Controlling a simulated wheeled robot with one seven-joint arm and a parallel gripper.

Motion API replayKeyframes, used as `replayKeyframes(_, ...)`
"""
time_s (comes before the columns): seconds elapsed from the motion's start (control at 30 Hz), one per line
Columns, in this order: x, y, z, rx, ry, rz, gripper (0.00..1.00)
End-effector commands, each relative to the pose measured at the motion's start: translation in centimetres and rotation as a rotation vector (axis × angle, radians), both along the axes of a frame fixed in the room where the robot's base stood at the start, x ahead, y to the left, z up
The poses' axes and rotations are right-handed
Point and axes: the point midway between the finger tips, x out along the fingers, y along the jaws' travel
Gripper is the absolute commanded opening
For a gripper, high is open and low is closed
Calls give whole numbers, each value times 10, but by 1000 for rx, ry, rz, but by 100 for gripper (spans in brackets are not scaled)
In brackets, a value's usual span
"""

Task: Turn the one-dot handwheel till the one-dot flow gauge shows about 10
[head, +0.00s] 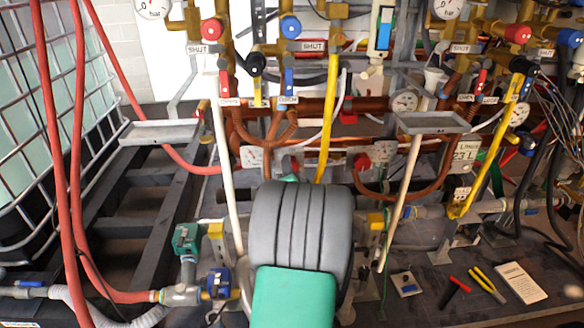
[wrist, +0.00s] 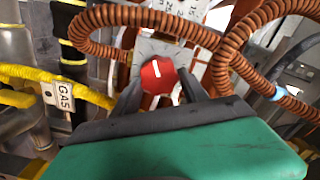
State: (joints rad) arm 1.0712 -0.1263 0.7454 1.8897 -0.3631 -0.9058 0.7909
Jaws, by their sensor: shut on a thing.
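In the wrist view a red handwheel (wrist: 156,76) with a white pointer line sits on a grey plate. My gripper (wrist: 158,90) has one dark finger on each side of it and is shut on it. The pointer line runs nearly straight up in that view. A white plate with partly cut-off numbers (wrist: 180,8) shows above it. Another red knob (head: 362,161) shows to the right of my arm. I cannot make out dot marks or a flow gauge reading.
Coiled copper pipes (wrist: 260,45) run close around the wheel. A yellow pipe with a GAS tag (wrist: 58,98) is at the left. In the head view, grey trays (head: 160,132) (head: 432,123) flank the middle. Loose tools (head: 487,285) and a notepad (head: 522,283) lie at lower right.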

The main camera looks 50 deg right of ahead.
Motion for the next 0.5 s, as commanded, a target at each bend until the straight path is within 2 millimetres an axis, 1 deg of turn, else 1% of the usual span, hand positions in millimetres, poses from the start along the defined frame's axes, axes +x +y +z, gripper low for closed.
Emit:
replayKeyframes(0.2,-1,0,-1,88,-96,-1,11)
replayKeyframes(0.5,-1,0,-3,146,-160,-1,11)
